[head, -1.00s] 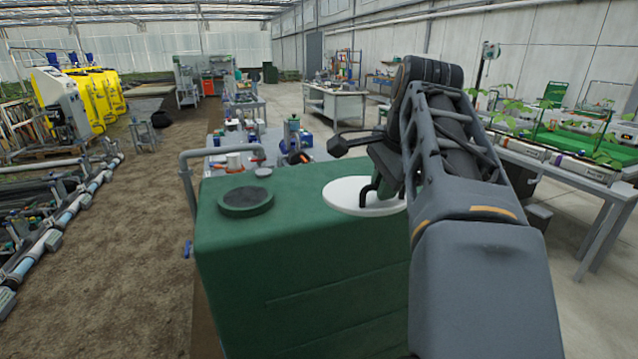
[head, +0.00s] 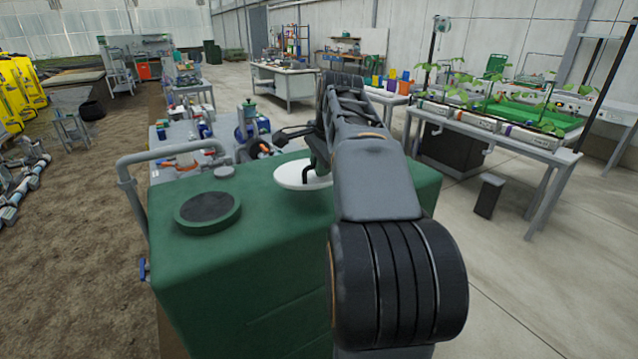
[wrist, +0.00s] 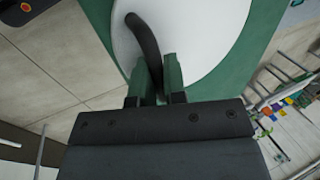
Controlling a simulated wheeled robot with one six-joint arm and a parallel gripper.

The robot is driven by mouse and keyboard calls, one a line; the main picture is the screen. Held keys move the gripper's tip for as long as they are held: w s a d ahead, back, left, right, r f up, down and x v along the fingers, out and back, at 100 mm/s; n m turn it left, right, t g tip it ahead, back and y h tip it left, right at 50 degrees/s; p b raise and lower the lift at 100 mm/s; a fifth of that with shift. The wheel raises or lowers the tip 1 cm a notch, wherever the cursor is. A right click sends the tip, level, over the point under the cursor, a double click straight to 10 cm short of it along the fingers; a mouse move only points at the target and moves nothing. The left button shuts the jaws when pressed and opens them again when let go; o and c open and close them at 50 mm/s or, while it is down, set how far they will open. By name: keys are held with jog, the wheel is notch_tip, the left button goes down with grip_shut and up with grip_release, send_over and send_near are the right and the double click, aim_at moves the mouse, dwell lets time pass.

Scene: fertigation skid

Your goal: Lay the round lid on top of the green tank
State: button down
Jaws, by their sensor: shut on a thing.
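The green tank (head: 240,280) stands in front of me, with a round raised green collar with a dark middle (head: 208,211) on the left of its top. The white round lid (head: 294,177) is over the right rear part of the tank top. I cannot tell whether it touches the tank. My gripper (wrist: 158,82) is shut on the lid's dark curved handle (wrist: 146,45). In the wrist view the white lid also shows (wrist: 200,35) with green around its edge. In the head view my arm hides the lid's right side and the fingertips.
A grey pipe (head: 160,157) bends up beside the tank's left rear. A small grey cap (head: 224,172) sits on the tank top behind the collar. A bench with several plants (head: 500,130) stands at right. The tank top between collar and lid is clear.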

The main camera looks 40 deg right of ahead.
jog(key=w+f, duration=0.1)
jog(key=w+d+f, duration=0.1)
jog(key=f, duration=0.1)
jog(key=shift+w+d+f, duration=0.1)
jog(key=shift+d, duration=0.05)
jog(key=shift+s+x, duration=0.2)
jog(key=shift+x, duration=1)
jog(key=shift+f+b, duration=0.3)
jog(key=shift+f, duration=0.3)
jog(key=c, duration=1.2)
grip_release()
jog(key=shift+r, duration=0.1)
jog(key=p+v, duration=0.2)
jog(key=v, duration=1)
